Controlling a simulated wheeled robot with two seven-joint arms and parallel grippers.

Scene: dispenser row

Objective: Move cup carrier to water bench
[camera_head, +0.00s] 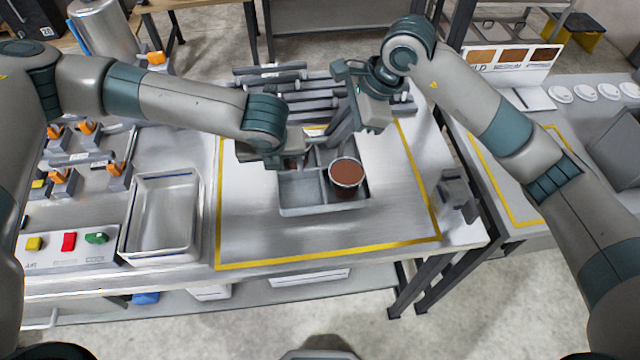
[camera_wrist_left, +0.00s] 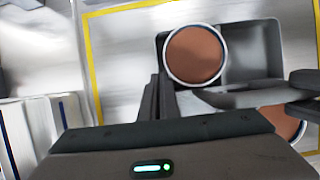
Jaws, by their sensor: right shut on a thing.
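The cup carrier (camera_head: 322,210) is a grey divided tray inside the yellow outline on the middle bench; whether it touches the bench I cannot tell. A cup of brown contents (camera_head: 346,173) stands in its right side, and shows in the left wrist view (camera_wrist_left: 195,55). A second brown cup (camera_wrist_left: 287,122) is partly hidden there. My right gripper (camera_head: 338,138) is shut on the carrier's upright handle part, at the tray's far middle. My left gripper (camera_head: 285,162) is low over the carrier's far left; its fingers (camera_wrist_left: 158,98) look close together, with nothing visible between them.
Grey rails (camera_head: 300,95) lie behind the carrier. A small grey stand (camera_head: 456,195) is at the bench's right edge. Past a gap, another bench (camera_head: 500,165) has a yellow outline with free room.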

